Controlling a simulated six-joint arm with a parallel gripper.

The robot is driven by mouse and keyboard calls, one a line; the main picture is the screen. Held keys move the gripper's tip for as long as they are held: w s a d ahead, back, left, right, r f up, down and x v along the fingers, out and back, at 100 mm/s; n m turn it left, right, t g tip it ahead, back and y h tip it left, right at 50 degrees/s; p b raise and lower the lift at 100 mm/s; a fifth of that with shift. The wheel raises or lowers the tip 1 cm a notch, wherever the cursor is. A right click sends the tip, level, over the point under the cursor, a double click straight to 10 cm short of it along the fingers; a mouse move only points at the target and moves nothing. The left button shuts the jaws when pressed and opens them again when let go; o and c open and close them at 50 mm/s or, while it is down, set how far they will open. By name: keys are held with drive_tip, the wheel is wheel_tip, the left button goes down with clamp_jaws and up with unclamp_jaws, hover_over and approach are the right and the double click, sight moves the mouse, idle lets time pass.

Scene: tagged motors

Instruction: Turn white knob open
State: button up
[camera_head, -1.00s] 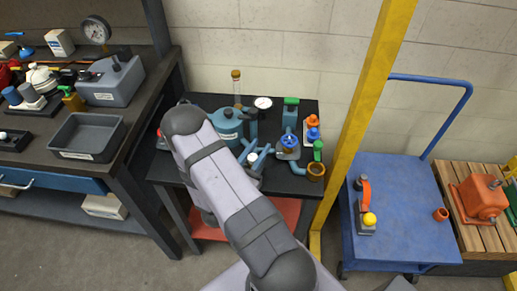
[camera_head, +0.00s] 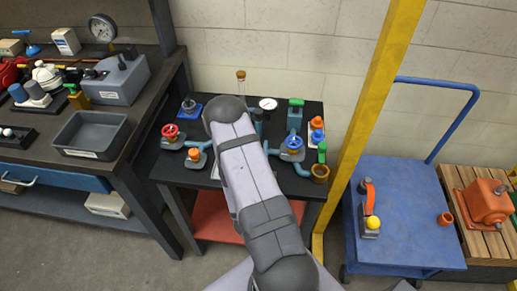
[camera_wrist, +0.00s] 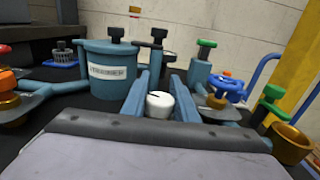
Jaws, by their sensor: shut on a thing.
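The white knob (camera_wrist: 158,105) is a small round cap with a dark line across its top, seen in the wrist view. My gripper (camera_wrist: 161,92) has its two blue-grey fingers on either side of the knob and is shut on it. The knob's lower part and base are hidden. In the head view my arm covers both the knob and my gripper.
A teal tank with a label (camera_wrist: 108,68) stands behind and left of the knob in the wrist view. A blue handwheel (camera_wrist: 229,86) and green-handled valve (camera_wrist: 272,97) are to the right. Red (camera_head: 170,132) and orange (camera_head: 194,154) valves stand at the table's left.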

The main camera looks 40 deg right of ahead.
drive_tip(key=o, duration=1.1)
drive_tip(key=shift+c, duration=0.2)
drive_tip(key=shift+r, duration=0.1)
wheel_tip(320, 180, up, 10)
drive_tip(key=p, duration=0.4)
drive_tip(key=shift+p, duration=0.35)
drive_tip(key=shift+c, duration=0.2)
